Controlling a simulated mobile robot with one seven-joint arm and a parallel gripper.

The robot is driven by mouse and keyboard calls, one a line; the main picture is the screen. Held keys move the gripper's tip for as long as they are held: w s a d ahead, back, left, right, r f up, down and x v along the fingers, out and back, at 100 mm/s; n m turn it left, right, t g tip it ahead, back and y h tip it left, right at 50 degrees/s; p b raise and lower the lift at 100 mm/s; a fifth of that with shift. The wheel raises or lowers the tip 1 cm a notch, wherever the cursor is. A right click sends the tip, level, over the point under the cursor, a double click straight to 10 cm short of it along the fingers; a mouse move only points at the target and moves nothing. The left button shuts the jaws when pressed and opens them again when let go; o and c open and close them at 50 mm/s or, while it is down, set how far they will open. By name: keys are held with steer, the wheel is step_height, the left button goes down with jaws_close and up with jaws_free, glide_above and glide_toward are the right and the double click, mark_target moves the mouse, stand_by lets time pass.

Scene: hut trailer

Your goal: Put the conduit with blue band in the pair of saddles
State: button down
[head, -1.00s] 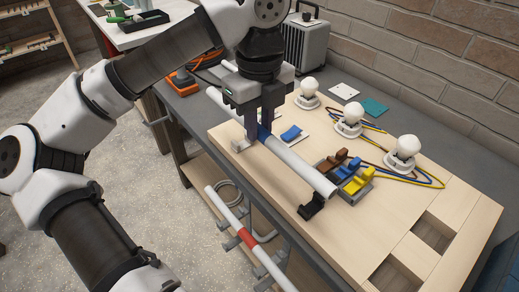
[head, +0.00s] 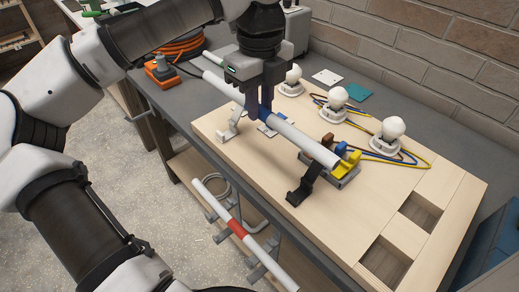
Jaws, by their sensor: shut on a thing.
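The white conduit with a blue band (head: 294,137) is in my gripper (head: 260,108), which is shut around it at the band. The conduit slants from upper left to lower right and appears raised over the wooden board. The blue band is mostly hidden by my fingers.
Three bulbs (head: 389,135) with cables stand behind. A red-banded conduit (head: 238,229) rests on hooks below the bench edge. The board's front right (head: 340,220) is clear.

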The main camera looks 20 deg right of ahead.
mark_target(260, 163)
step_height(260, 163, down, 13)
steer(key=shift+f+p, duration=0.1)
steer(key=shift+p, duration=0.85)
steer(key=shift+f, duration=0.1)
steer(key=c, duration=1.3)
jaws_free()
step_height(260, 163, up, 12)
steer(key=shift+r+b, duration=0.15)
steer(key=shift+b, duration=0.8)
